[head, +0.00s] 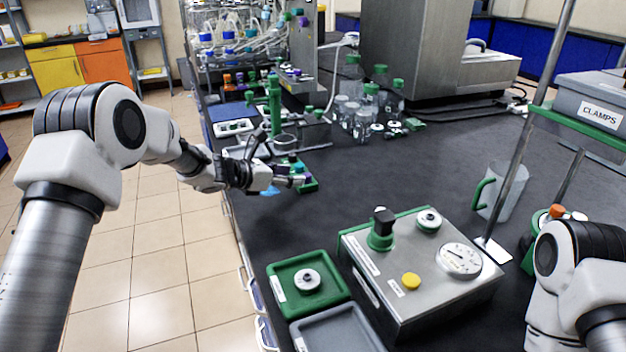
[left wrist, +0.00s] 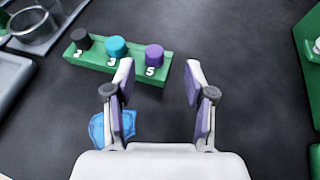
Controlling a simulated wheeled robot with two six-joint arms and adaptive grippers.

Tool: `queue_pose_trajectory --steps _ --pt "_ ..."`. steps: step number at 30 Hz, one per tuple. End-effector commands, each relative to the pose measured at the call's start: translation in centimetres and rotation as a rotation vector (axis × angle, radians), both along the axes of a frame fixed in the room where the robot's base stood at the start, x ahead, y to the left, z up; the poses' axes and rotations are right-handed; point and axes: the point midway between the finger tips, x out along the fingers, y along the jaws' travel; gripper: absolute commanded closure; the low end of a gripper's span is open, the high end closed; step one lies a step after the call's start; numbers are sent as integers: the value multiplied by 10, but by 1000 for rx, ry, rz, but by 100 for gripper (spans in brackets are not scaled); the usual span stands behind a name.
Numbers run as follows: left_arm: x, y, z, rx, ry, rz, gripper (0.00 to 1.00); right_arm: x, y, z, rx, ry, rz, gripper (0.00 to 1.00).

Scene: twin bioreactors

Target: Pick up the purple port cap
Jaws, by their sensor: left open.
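The purple port cap (left wrist: 154,55) sits at the right end of a green rack (left wrist: 125,68) in the left wrist view, by a label reading 5. A teal cap (left wrist: 117,46) and a dark grey cap (left wrist: 81,38) sit in the same rack to its left. My left gripper (left wrist: 160,75) is open and empty, its fingers pointing toward the rack. The purple cap appears between the fingers' lines, nearer the left finger and beyond the tips. In the head view my left gripper (head: 298,181) is beside the rack (head: 308,185). My right gripper is out of view.
A blue crumpled item (left wrist: 112,128) lies by the left finger. A steel control box (head: 420,270) and a green tray (head: 328,298) stand nearer me. The bench right of the rack is clear.

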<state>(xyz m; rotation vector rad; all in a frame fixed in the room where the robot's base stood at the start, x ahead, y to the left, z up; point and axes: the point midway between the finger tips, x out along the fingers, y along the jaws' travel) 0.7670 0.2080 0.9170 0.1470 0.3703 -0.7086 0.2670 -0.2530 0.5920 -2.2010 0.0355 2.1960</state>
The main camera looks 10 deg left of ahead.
Motion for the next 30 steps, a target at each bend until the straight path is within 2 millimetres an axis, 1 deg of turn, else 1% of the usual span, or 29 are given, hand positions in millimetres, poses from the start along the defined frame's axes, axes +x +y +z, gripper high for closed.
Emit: queue_pose_trajectory --steps 4,7,10,15,16,17,18,20,30 --pt "20 -11 -8 0 2 -1 46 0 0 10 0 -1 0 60" --pt "33 -21 -16 -1 2 0 46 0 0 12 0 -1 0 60" --pt "39 -27 -20 -2 2 0 46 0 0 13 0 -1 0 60" --pt "39 -26 -20 -3 3 2 46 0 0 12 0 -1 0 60" --pt "39 -26 -21 -3 3 2 49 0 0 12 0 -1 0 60" --pt "39 -26 -21 -4 4 2 60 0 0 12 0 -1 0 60" --pt "39 -26 -20 -4 4 2 74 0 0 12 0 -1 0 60" --pt "39 -26 -21 -4 4 2 94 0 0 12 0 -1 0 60" --pt "38 -26 -21 -4 4 2 95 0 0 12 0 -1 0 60"
